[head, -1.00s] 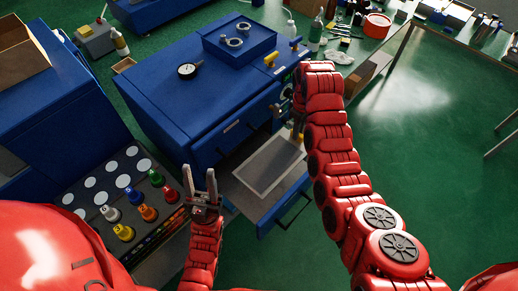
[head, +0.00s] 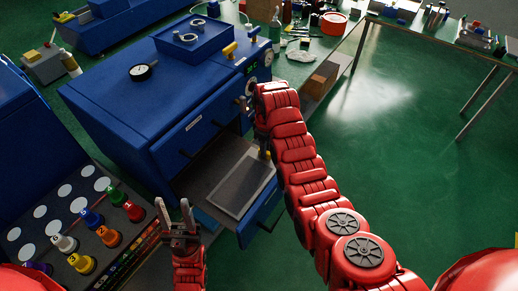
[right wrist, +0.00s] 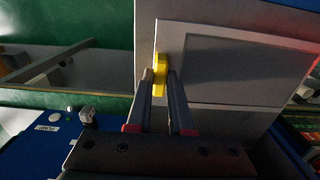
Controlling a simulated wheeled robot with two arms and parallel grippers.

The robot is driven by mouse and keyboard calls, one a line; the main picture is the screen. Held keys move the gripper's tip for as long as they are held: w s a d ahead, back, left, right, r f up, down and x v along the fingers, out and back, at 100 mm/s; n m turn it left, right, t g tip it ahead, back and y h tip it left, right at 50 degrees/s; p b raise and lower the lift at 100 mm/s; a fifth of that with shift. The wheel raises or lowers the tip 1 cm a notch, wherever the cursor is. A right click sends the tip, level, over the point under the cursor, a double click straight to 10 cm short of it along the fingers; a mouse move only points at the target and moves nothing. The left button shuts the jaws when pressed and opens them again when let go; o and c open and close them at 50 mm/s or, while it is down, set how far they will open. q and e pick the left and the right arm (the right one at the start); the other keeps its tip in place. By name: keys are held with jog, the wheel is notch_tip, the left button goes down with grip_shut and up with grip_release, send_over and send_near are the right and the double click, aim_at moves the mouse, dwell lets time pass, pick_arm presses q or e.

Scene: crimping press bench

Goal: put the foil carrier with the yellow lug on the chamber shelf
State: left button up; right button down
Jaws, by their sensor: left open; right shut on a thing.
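The foil carrier, a flat grey plate with a pale border (head: 243,184), lies level at the open front of the blue press. Its yellow lug (head: 265,154) is at its far right corner. My right gripper (head: 263,146) is shut on the lug; in the right wrist view the fingers sit on both sides of the yellow lug (right wrist: 160,70), and the carrier (right wrist: 230,120) extends to the right. The grey chamber shelf (head: 204,165) shows beside and under the carrier; whether they touch, I cannot tell. My left gripper (head: 176,214) is open and empty, left of the carrier.
The blue press (head: 165,90) carries a gauge (head: 142,71) and a blue tray (head: 190,40) on top. A blue front panel with a handle (head: 262,212) is below the carrier. A rack with several coloured numbered knobs (head: 108,236) is at the left.

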jog(key=shift+w+a+r, duration=0.1)
jog(key=shift+w+a, duration=0.35)
jog(key=shift+a, duration=0.1)
jog(key=shift+w+a+p, duration=0.2)
jog(key=shift+a+p, duration=0.25)
jog(key=shift+p, duration=0.05)
jog(key=shift+f, duration=0.75)
jog(key=shift+f, duration=0.15)
jog(key=c, duration=0.8)
grip_release()
